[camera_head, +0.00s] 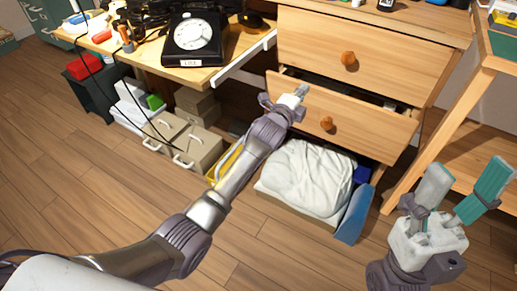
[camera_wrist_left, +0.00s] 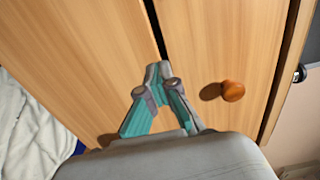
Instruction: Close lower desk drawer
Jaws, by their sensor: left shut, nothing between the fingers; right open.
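The lower desk drawer (camera_head: 350,118) is a wooden front with a round orange-brown knob (camera_head: 327,124). In the head view it stands out a little from the desk, with a dark gap along its top edge. My left gripper (camera_head: 301,91) is shut and empty at the upper left part of this drawer front; I cannot tell whether it touches. In the left wrist view, its fingertips (camera_wrist_left: 158,68) are near the dark gap between two wooden fronts, and a knob (camera_wrist_left: 233,91) shows to the right. My right gripper (camera_head: 462,190) is open and empty at the lower right.
The upper drawer (camera_head: 360,55) with its own knob (camera_head: 348,59) is above. A crate with a white bag (camera_head: 305,172) stands on the floor under the lower drawer. A black dial phone (camera_head: 195,39) sits on the desk at left. A wooden table leg (camera_head: 440,130) rises at right.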

